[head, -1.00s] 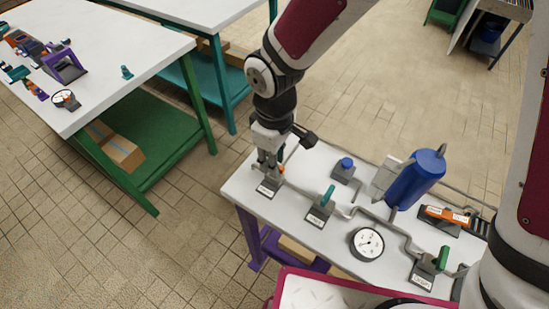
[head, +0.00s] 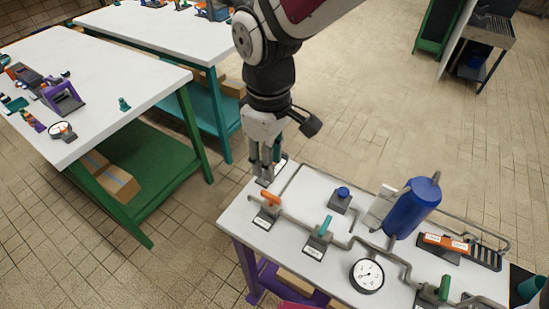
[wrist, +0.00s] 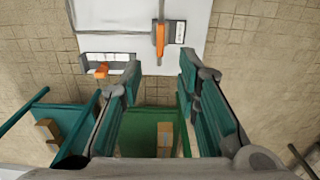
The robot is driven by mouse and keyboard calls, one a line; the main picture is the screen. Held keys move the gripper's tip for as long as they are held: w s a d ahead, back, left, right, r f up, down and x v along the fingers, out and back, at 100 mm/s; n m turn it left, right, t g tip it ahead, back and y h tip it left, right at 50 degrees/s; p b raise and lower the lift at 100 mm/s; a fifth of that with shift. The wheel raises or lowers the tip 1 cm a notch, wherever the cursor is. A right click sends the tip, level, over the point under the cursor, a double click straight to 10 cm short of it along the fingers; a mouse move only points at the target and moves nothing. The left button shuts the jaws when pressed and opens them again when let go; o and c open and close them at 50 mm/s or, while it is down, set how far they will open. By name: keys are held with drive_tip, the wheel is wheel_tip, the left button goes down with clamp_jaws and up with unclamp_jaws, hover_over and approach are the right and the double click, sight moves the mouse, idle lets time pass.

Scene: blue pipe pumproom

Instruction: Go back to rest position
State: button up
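My gripper (head: 265,170) hangs at the far left end of the white pipe table (head: 300,222), raised above it, fingers pointing down. In the wrist view my gripper (wrist: 160,82) shows two teal-padded fingers spread apart with nothing between them. The valve with an orange handle (head: 270,198) stands on the table just in front of my gripper and apart from it. An orange handle also shows beyond the fingertips in the wrist view (wrist: 160,44). Part of a dark base behind my fingers is hidden.
The table also carries a teal-handled valve (head: 325,225), a gauge (head: 367,275), a blue tank (head: 413,207), a blue button (head: 343,192) and a green-handled valve (head: 443,287). A green-framed table (head: 130,105) stands left. Open floor (head: 375,110) lies behind.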

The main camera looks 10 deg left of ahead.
drive_tip(key=shift+r, duration=0.6)
drive_tip(key=s+d+r+m+t+p, duration=0.1)
drive_tip(key=d+r+m, duration=0.35)
drive_tip(key=d, duration=0.35)
drive_tip(key=s+d+r+m+t+p, duration=0.1)
drive_tip(key=d+r+m, duration=0.2)
drive_tip(key=d+r, duration=0.45)
drive_tip(key=s+d+r+m+t, duration=0.2)
drive_tip(key=s+d+m, duration=0.5)
drive_tip(key=s+d, duration=0.3)
drive_tip(key=d, duration=0.3)
drive_tip(key=shift+s+p, duration=0.35)
drive_tip(key=shift+p, duration=0.05)
